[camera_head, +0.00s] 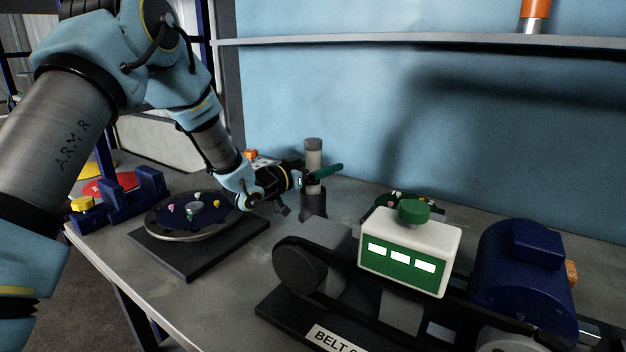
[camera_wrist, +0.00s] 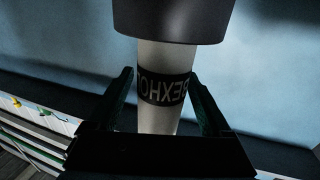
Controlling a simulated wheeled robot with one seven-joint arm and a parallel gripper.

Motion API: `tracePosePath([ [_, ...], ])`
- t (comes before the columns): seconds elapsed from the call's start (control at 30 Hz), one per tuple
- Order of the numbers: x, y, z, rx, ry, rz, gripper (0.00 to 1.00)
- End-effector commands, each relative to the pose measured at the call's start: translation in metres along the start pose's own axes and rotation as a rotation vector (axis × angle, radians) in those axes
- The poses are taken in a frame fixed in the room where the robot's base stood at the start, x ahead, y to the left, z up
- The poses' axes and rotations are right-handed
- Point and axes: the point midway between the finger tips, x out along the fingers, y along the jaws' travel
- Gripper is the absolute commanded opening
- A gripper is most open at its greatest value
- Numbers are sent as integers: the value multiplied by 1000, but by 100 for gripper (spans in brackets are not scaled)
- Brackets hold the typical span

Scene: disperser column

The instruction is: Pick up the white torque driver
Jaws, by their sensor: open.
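A pale upright cylinder with a dark cap, which looks like the white torque driver (camera_head: 313,157), stands in a dark cylindrical base at the back of the bench. In the wrist view the driver (camera_wrist: 157,121) is white, with a dark lettered band and a wide dark cap at the top. My gripper (camera_head: 323,172) is at the driver's shaft, with a green finger showing across it. In the wrist view my gripper (camera_wrist: 160,77) is open, its two green fingers on either side of the banded part. Whether either finger touches it, I cannot tell.
A round dark turntable (camera_head: 190,216) with small coloured pieces lies left of the driver. A belt machine with a white and green box (camera_head: 410,251) and a blue motor (camera_head: 525,268) fills the front right. A shelf (camera_head: 420,40) runs along the blue wall above.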

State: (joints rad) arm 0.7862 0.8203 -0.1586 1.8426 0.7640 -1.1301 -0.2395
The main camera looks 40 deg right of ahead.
Motion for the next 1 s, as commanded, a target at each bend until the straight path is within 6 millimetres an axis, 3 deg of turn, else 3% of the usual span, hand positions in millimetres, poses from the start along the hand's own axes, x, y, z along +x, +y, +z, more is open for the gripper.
tracePosePath([
  [0.1,0,0,0,0,0,0,82],
  [0.83,-1,0,0,0,0,0,0],
  [1.0,0,0,-2,2,5,0,0],
])
